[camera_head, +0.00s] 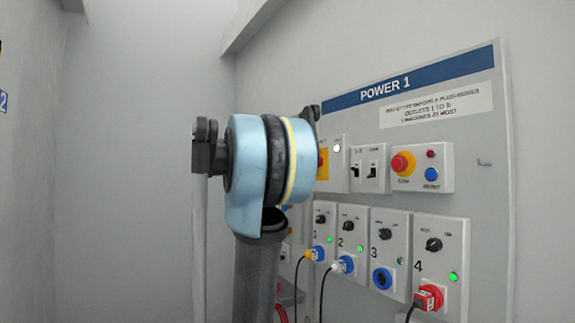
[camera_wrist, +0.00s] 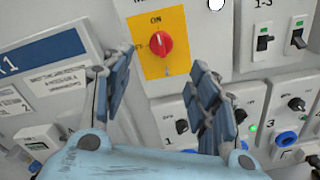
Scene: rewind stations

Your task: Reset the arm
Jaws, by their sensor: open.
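My gripper (camera_wrist: 163,60) is open and empty in the wrist view, its blue-padded fingers spread on either side of a red rotary knob (camera_wrist: 160,44) on a yellow plate (camera_wrist: 180,68). Whether the fingers touch anything is not clear. In the head view my light blue arm end hides most of the gripper and of the yellow plate (camera_head: 323,163). My arm is raised in front of the grey POWER 1 panel (camera_head: 490,130).
The panel has an emergency stop (camera_head: 403,163), a blue button (camera_head: 431,174) and two breakers (camera_head: 370,170). Outlets 1, 2 and 4 have plugs and green lamps; outlet 3 (camera_head: 382,278) is empty. Cables hang below. The left side is free before bare walls.

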